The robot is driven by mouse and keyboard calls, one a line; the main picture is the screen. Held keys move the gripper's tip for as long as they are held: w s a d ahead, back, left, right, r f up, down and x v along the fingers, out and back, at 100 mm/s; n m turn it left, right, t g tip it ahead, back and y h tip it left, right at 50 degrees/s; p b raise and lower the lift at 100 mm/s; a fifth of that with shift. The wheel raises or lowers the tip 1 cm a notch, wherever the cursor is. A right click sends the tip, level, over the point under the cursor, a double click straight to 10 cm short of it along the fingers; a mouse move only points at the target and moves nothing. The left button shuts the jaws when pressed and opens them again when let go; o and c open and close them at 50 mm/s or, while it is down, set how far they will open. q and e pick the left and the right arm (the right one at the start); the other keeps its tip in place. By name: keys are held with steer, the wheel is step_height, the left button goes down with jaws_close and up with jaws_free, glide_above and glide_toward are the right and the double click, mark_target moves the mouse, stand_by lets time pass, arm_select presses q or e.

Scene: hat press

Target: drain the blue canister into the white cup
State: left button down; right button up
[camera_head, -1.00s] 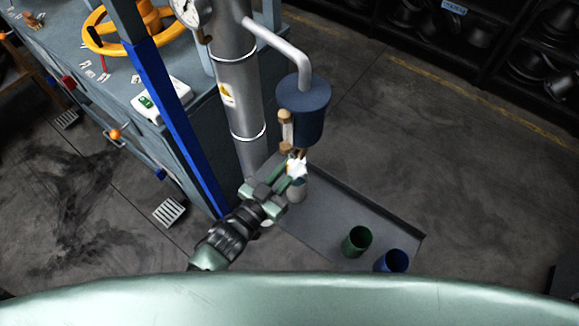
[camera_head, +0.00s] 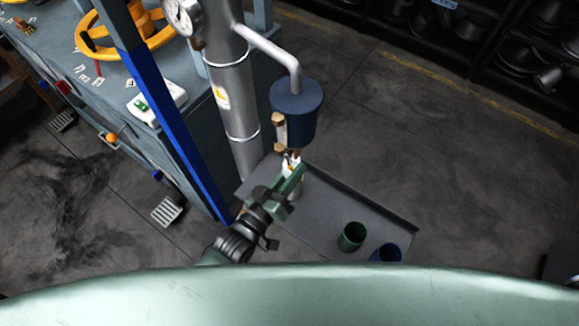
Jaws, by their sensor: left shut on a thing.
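The blue canister (camera_head: 295,115) hangs from a bent grey pipe at the centre, with a brass-ended sight tube (camera_head: 279,130) on its left side. A small brass and white drain valve (camera_head: 290,159) shows under it. My left gripper (camera_head: 291,171) reaches up from below and is shut at this valve, apparently on its handle. The fingers hide most of the grip. The white cup (camera_head: 296,190) stands on the grey tray below, partly hidden behind the fingers. I cannot see whether liquid runs into it. My right gripper is not in view.
On the grey tray (camera_head: 335,205) stand a green cup (camera_head: 351,237) and a blue cup (camera_head: 386,254), to the right. A blue post (camera_head: 165,110), a thick grey pipe (camera_head: 232,105) and a machine bench stand left. Floor to the right is clear.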

arm_select(q)
steer(key=n, duration=0.2)
steer(key=d+r+n, duration=0.1)
steer(key=shift+s+n+p, duration=0.35)
steer(key=shift+s+n, duration=0.05)
steer(key=n, duration=0.1)
steer(key=r+n, duration=0.1)
steer(key=shift+s+d+n, duration=0.15)
steer(key=shift+d+n, duration=0.05)
steer(key=shift+n, duration=0.1)
steer(key=n, duration=0.1)
steer(key=r+n, duration=0.1)
steer(key=n, duration=0.2)
steer(key=shift+s+d+r+n, duration=0.1)
steer(key=shift+d+r+n, duration=0.05)
steer(key=shift+r+n, duration=0.2)
steer(key=shift+r, duration=0.15)
steer(key=c, duration=1.4)
jaws_free()
steer(key=shift+o, duration=0.2)
steer(key=b+v, duration=0.1)
steer(key=v, duration=0.6)
steer(key=shift+s+a+b, duration=0.25)
steer(key=shift+s+b, duration=0.05)
